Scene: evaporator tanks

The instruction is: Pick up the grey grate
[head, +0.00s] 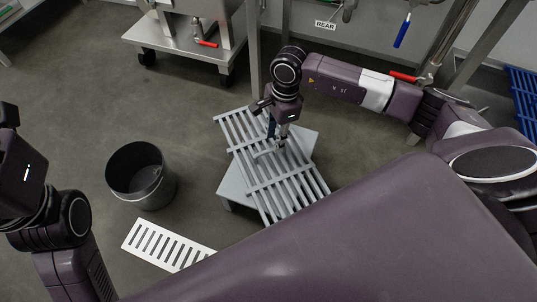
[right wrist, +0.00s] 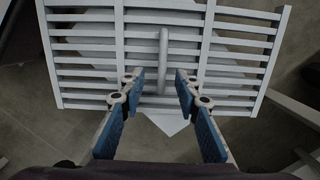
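The grey grate (head: 297,188) is a slatted panel lying tilted across a small light grey stand (head: 236,184) on the floor. In the right wrist view the grate (right wrist: 85,62) fills the upper part, with a short bar handle (right wrist: 163,60) at its middle. My right gripper (head: 277,148) is over the grate, pointing down. In the right wrist view its blue-padded fingers (right wrist: 160,88) are apart, one on each side of the handle's line, with nothing between them gripped. Of my left arm only links show at the left edge; its fingers are out of view.
A dark bucket (head: 140,172) stands on the floor left of the stand. A white slotted floor drain (head: 168,246) lies below it. A wheeled steel cart (head: 185,40) is at the back, and a blue grate (head: 522,98) is at the far right.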

